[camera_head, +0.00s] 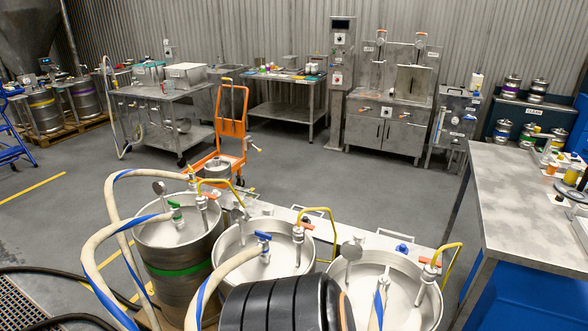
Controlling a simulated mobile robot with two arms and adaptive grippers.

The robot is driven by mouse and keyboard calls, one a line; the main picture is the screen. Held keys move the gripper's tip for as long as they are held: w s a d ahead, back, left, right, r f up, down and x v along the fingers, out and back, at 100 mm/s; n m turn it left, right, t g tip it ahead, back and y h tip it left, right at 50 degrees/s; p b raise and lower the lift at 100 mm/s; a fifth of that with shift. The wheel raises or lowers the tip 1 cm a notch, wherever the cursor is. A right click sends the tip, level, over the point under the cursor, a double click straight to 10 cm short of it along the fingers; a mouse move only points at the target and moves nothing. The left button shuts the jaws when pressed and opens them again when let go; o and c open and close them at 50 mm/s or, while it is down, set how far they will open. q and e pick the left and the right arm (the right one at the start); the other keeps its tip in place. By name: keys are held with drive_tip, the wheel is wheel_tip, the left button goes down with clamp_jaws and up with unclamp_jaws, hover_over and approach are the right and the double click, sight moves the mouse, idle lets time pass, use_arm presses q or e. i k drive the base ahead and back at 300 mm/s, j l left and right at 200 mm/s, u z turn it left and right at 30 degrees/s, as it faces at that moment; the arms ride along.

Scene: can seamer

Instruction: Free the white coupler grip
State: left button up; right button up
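Three steel kegs stand in the foreground: a left one with a green band (180,271), a middle one (240,237) and a right one (404,312). Couplers with hoses sit on their tops. On the left keg I see a green grip (175,206); on the middle keg a blue grip (263,236). A coupler (381,290) with a pale top stands on the right keg; I cannot tell whether it bears the white grip. Red-orange levers show on second fittings, such as the one on the right keg (430,264).
Pale hoses with blue stripes (103,282) loop over the kegs, and yellow curved tubes (325,210) rise beside them. A steel-topped table (520,205) stands at right. An orange hand truck (229,128) stands behind the kegs. Open floor (75,213) lies to the left.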

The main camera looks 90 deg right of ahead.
sight(385, 277)
drive_tip(key=z, duration=3.5)
